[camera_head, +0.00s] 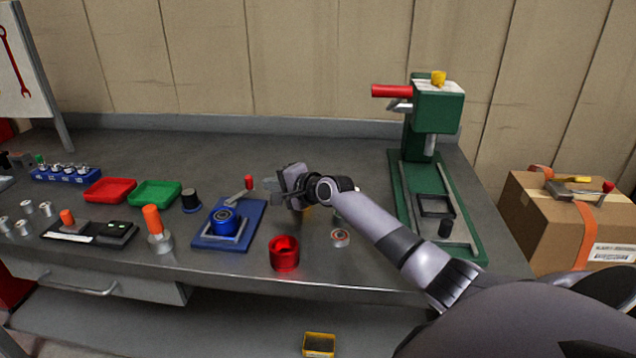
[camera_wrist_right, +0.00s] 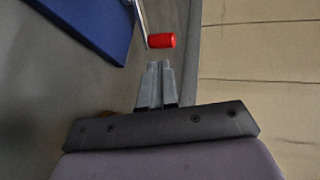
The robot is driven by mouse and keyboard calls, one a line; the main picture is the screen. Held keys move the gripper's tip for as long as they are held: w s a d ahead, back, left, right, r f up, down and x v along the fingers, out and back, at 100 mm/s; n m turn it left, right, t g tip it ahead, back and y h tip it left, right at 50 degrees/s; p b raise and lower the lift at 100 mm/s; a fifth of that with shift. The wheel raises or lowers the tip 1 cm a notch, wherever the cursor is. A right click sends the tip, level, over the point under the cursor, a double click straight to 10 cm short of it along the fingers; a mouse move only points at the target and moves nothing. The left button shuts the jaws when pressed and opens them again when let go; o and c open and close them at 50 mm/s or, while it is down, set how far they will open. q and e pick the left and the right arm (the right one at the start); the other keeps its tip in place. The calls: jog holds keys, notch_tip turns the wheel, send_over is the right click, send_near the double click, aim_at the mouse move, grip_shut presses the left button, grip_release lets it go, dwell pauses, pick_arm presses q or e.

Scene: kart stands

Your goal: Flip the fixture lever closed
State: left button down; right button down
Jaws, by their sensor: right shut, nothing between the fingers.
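The fixture is a blue base plate (camera_head: 250,212) with a blue round part (camera_head: 224,221) seated on it. Its lever (camera_head: 240,193) is a metal arm with a red knob (camera_head: 249,182), rising at the plate's back edge. My right gripper (camera_head: 272,187) is shut and empty, just right of the red knob in the head view. In the wrist view the shut fingertips (camera_wrist_right: 160,65) lie just below the red knob (camera_wrist_right: 161,41), with a small gap between them. The blue plate (camera_wrist_right: 95,22) shows at upper left there. My left gripper is not in view.
A red cup (camera_head: 284,253) and a bearing-like ring (camera_head: 340,237) stand near the front edge. An orange-handled tool (camera_head: 157,228) is left of the fixture. Red (camera_head: 110,190) and green (camera_head: 155,193) trays lie behind. A green press (camera_head: 438,108) stands at right.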

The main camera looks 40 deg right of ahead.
jog(key=v, duration=0.3)
jog(key=d+v, duration=0.1)
jog(key=v, duration=0.3)
jog(key=d+v, duration=0.1)
jog(key=v, duration=0.2)
jog(key=shift+s, duration=0.1)
jog(key=shift+f, duration=0.1)
